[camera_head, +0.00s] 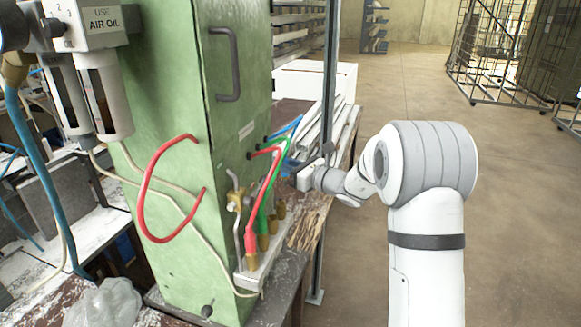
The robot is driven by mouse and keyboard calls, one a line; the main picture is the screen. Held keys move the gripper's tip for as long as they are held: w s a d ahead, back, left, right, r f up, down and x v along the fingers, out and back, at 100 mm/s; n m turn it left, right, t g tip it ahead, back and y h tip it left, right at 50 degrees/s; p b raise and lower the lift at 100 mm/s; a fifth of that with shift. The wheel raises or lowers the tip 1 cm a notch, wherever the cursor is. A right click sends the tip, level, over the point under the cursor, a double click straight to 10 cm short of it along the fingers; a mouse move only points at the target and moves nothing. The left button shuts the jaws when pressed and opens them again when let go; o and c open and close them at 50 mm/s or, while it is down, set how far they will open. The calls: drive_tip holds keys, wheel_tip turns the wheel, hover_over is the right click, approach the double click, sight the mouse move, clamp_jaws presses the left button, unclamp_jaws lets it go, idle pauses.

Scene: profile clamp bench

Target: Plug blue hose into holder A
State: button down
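The blue hose (286,132) comes out of the right face of the green cabinet (229,156) and bends down behind the red and green hoses toward my gripper (303,179). Its free end is not clear. My gripper is at the right of the cabinet, close to the hoses. Its fingers are too small and partly hidden, so I cannot tell whether they are open or hold the blue hose. Several brass holders stand in a row on a pale bar (262,272) at the cabinet's foot. No letter A is readable on them.
A red hose (252,212) and a green hose (264,208) run down to the nearer brass holders. A bent metal lever (235,190) stands beside them. A grey upright post (329,95) rises behind my gripper.

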drive_tip(key=shift+w+a+b, duration=0.2)
drive_tip(key=shift+w+a, duration=0.1)
drive_tip(key=shift+a, duration=0.5)
drive_tip(key=shift+w+a+b, duration=0.15)
drive_tip(key=shift+w+a, duration=0.15)
drive_tip(key=shift+a, duration=0.5)
drive_tip(key=shift+w+a+b, duration=0.2)
drive_tip(key=shift+w+a, duration=0.1)
drive_tip(key=shift+a, duration=0.5)
